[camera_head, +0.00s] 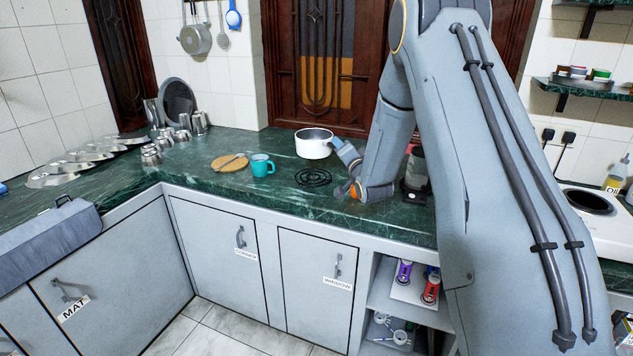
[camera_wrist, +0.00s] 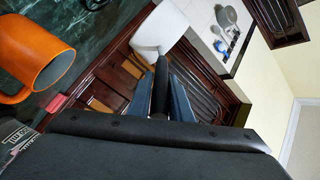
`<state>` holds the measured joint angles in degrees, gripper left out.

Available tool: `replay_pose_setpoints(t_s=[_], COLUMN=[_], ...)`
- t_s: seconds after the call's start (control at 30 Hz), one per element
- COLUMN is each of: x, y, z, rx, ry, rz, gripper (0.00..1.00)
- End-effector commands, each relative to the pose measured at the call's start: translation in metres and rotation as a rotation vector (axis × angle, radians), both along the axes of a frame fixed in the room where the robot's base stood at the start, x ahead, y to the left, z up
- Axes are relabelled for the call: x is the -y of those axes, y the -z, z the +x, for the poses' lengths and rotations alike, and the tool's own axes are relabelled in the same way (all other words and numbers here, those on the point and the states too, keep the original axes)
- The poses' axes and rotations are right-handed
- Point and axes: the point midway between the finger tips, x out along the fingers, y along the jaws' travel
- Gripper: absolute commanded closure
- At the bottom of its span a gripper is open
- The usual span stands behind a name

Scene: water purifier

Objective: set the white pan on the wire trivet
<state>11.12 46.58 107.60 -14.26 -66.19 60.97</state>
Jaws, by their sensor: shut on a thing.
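The white pan (camera_head: 314,148) is upright in the head view, just behind the wire trivet (camera_head: 313,177). I cannot tell whether its base touches the counter or is held above it. The trivet is a flat black coil on the green counter, with nothing on it. My gripper (camera_head: 341,147) is shut on the pan's dark handle at the pan's right side. In the wrist view the gripper fingers (camera_wrist: 161,98) lie on both sides of the handle (camera_wrist: 160,80), with the white pan (camera_wrist: 160,28) beyond them. The trivet is not seen there.
A teal mug (camera_head: 261,166) and a round wooden board (camera_head: 229,163) stand left of the trivet. An orange mug (camera_wrist: 35,52) is close in the wrist view. The counter's front edge is near the trivet.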

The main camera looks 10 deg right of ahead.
Motion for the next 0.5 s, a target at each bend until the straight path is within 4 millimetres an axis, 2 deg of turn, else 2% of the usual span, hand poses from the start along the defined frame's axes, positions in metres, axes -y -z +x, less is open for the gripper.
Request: replay_pose_setpoints(t_s=[0.3, 0.5], x=[-0.005, -0.002], y=[0.042, 0.057], z=[0.001, 0.001], rx=[0.000, 0.003], ry=[-0.006, -0.002], rz=[0.001, 0.001], gripper=[1.00, 1.00])
